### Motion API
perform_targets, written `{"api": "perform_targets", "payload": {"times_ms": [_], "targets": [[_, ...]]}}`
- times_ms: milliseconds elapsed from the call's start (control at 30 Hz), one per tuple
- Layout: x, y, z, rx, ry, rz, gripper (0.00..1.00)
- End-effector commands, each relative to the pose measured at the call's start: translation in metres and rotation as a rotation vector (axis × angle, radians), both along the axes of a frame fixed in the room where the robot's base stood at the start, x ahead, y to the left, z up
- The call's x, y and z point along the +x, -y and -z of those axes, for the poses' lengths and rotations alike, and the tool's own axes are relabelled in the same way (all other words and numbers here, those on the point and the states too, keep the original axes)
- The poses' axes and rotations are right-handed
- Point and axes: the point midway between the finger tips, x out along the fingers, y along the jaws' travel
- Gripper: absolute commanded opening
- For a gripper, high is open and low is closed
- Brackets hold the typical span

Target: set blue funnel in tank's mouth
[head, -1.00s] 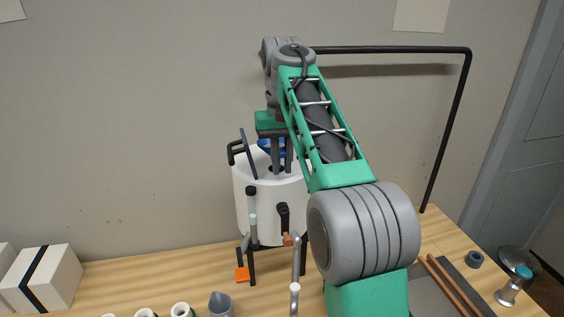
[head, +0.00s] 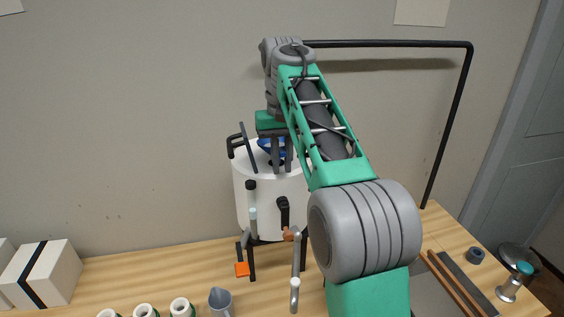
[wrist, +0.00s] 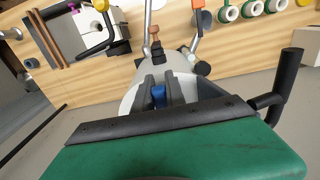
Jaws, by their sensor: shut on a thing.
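The white tank (head: 262,210) stands on dark legs on the table, behind my arm. The blue funnel (head: 265,146) is over the tank's top, between and partly behind my gripper's fingers. My gripper (head: 282,168) points down there and is shut on the funnel. In the wrist view the funnel (wrist: 158,93) shows as a small blue piece between the two dark fingers, with the white tank (wrist: 185,76) around and below. The tank's mouth is hidden by the fingers and funnel, so I cannot tell whether the funnel touches it.
A dark bar (head: 247,148) and a black handle (head: 232,149) rise at the tank's left edge. A black pipe frame (head: 452,125) stands at the right. White boxes (head: 50,270), a grey jug (head: 220,301) and several white-topped rolls (head: 180,306) are on the table.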

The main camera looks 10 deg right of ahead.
Motion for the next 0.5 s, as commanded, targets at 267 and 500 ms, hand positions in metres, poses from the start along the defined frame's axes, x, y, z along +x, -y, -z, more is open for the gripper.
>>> {"api": "perform_targets", "payload": {"times_ms": [267, 500], "targets": [[0.0, 0.0, 0.008, 0.0, 0.0, 0.0, 0.0], [0.0, 0.0, 0.016, 0.0, -0.002, 0.0, 0.0]]}}
